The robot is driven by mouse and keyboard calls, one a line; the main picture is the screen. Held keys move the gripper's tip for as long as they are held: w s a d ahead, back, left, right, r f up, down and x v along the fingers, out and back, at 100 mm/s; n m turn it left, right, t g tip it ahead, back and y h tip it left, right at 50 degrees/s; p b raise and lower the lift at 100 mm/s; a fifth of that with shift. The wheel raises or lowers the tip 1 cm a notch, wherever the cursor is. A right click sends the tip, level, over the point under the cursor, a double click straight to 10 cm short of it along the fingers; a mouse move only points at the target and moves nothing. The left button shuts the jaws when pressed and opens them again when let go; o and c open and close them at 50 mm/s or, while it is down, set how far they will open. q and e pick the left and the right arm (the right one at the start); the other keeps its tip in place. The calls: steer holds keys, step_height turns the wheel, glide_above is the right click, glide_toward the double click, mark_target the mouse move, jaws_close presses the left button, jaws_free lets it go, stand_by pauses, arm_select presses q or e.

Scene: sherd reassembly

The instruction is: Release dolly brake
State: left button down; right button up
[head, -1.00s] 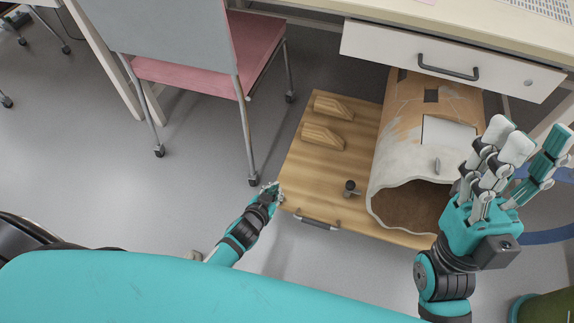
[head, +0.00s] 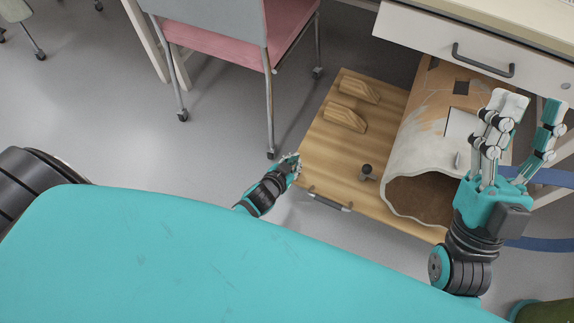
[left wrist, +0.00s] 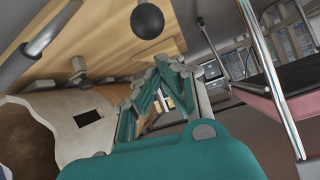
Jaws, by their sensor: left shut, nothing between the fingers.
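The dolly's wooden board (head: 330,150) lies low on the floor, partly under the desk. A dark bar handle (head: 330,203) is on its front edge, and a short black knob (head: 367,172) stands on top. My left gripper (head: 293,162) is shut and empty at the board's left edge near the front corner. In the left wrist view its teal fingers (left wrist: 163,95) are together below the wood. A black ball (left wrist: 147,20) shows close there; I cannot tell whether it is the brake. My right gripper (head: 520,125) has its fingers spread, empty, in front of the vessel.
A large broken clay vessel (head: 412,150) lies on the board's right part, beside two wooden wedges (head: 346,116). A pink chair (head: 225,50) stands left of the board. The desk drawer (head: 440,45) overhangs the back.

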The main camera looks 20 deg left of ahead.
arm_select(q)
steer(key=r+p+v, duration=0.1)
steer(key=p+v, duration=0.4)
steer(key=v, duration=0.4)
steer(key=shift+d+r, duration=0.2)
arm_select(e)
steer(key=w+d+f+g+h, duration=0.1)
steer(key=w+f+g+h, duration=0.1)
steer(key=f+g, duration=0.5)
steer(key=w+d+f+g+h, duration=0.1)
steer(key=w+f+g+h, duration=0.2)
steer(key=f+g, duration=0.4)
steer(key=shift+d+f+m, duration=0.25)
steer(key=shift+f+m, duration=0.05)
steer(key=shift+f, duration=2.95)
arm_select(q)
steer(key=shift+w+r, duration=0.1)
steer(key=shift+w, duration=0.1)
arm_select(e)
steer(key=shift+w, duration=0.1)
